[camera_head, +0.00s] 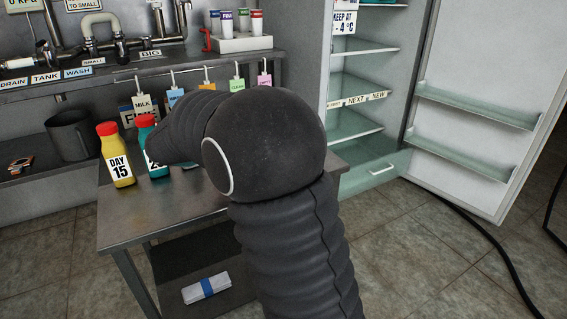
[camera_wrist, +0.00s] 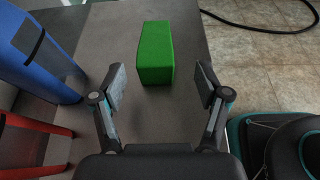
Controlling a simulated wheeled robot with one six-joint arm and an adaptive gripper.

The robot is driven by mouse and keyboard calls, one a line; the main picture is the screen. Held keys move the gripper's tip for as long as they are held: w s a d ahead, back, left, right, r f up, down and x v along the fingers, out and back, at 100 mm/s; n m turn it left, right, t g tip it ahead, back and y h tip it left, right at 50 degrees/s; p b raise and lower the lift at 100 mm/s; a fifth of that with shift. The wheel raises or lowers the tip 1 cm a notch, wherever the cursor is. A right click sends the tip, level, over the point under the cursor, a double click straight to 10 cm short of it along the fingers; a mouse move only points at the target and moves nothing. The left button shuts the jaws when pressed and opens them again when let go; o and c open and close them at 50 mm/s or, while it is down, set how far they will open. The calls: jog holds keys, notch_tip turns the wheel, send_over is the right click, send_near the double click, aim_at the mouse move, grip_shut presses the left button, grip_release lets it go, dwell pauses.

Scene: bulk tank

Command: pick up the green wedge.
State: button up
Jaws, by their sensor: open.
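The green wedge (camera_wrist: 155,54) lies on the grey metal table (camera_wrist: 98,48) in the wrist view, just ahead of my fingertips and roughly midway between them. My gripper (camera_wrist: 160,85) is open and empty, with one finger to each side of the wedge's near end. I cannot tell whether either finger touches it. In the head view my arm hides the wedge and my gripper.
A yellow bottle (camera_head: 117,158) and a teal bottle (camera_head: 148,135) with red caps stand on the table's left. In the wrist view, a blue object (camera_wrist: 45,55) and a red object (camera_wrist: 30,145) stand left of my gripper. An open fridge (camera_head: 365,90) stands behind right.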

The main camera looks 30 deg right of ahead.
jog(key=x, duration=0.2)
jog(key=b+x, duration=0.1)
jog(key=x, duration=0.5)
jog(key=shift+w, duration=0.3)
jog(key=c, duration=1.3)
